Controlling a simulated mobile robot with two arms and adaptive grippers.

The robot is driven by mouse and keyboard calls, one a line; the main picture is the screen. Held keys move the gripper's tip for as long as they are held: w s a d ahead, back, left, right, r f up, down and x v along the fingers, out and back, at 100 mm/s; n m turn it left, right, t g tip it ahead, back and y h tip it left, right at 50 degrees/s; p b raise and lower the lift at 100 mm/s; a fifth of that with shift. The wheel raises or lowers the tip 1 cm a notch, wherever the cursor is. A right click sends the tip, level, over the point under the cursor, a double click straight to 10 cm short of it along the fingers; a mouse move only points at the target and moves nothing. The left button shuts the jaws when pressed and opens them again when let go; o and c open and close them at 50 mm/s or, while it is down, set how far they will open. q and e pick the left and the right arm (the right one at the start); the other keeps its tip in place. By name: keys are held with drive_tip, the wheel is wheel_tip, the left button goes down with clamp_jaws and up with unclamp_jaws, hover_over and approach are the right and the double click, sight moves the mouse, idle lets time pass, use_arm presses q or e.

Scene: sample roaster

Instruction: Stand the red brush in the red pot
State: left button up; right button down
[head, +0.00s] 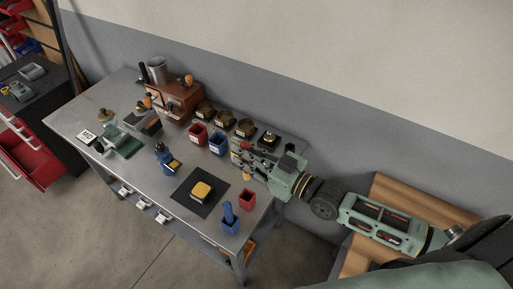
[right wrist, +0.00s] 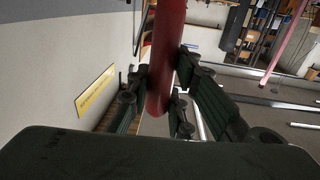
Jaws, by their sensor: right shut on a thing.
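My right gripper (head: 245,157) reaches in from the right above the back right of the metal table. It is shut on the red brush. In the right wrist view the brush's red handle (right wrist: 166,60) runs between the fingers (right wrist: 158,100). In the head view the gripper mostly hides the brush. The small red pot (head: 247,199) stands on the table's right part, nearer the front than the gripper and apart from it. No brush shows in it. My left gripper is not in view.
A blue pot (head: 230,223) with a blue brush (head: 228,209) stands near the red pot. A dark mat (head: 184,198) with a yellow-topped block lies to the left. Red and blue bins (head: 218,145) and several brass bowls (head: 225,118) stand behind.

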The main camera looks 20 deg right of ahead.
drive_tip(key=shift+w+a, duration=0.1)
drive_tip(key=shift+a, duration=0.2)
drive_tip(key=shift+d+f, duration=0.1)
drive_tip(key=shift+f, duration=0.15)
drive_tip(key=b, duration=0.4)
hover_over(246, 179)
drive_tip(key=w, duration=0.1)
wheel_tip(246, 179, down, 5)
drive_tip(key=shift+d+r, duration=0.15)
drive_tip(key=shift+f, duration=0.45)
use_arm(q)
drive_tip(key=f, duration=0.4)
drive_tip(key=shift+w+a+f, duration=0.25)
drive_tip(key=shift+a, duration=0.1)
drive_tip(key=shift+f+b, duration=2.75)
drive_tip(key=shift+b, duration=0.25)
use_arm(e)
drive_tip(key=shift+f, duration=3.45)
